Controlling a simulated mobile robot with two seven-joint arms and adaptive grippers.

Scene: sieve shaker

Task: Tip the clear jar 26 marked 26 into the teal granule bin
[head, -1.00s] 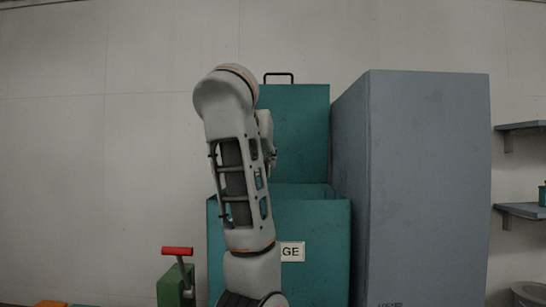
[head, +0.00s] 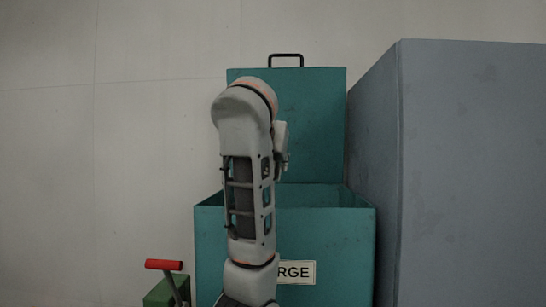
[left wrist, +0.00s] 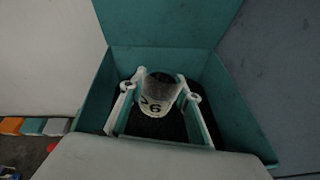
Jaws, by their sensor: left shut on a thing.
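The teal bin (head: 340,235) stands ahead with its lid (head: 318,110) raised; a white label ending in "RGE" is partly covered by my left arm. In the left wrist view the bin (left wrist: 228,100) lies below, with dark contents at its bottom. The clear jar 26 (left wrist: 152,106), with a white band whose marking reads roughly "26", is between the two pale fingers of my left gripper (left wrist: 160,97). The gripper is shut on it, over the bin's opening. In the head view the jar is hidden. My right gripper is not in view.
A large grey cabinet (head: 470,180) stands close on the bin's right. A green box (head: 160,293) with a red-handled lever (head: 163,264) stands at the bin's left. Small coloured blocks (left wrist: 33,126) lie at the left in the wrist view.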

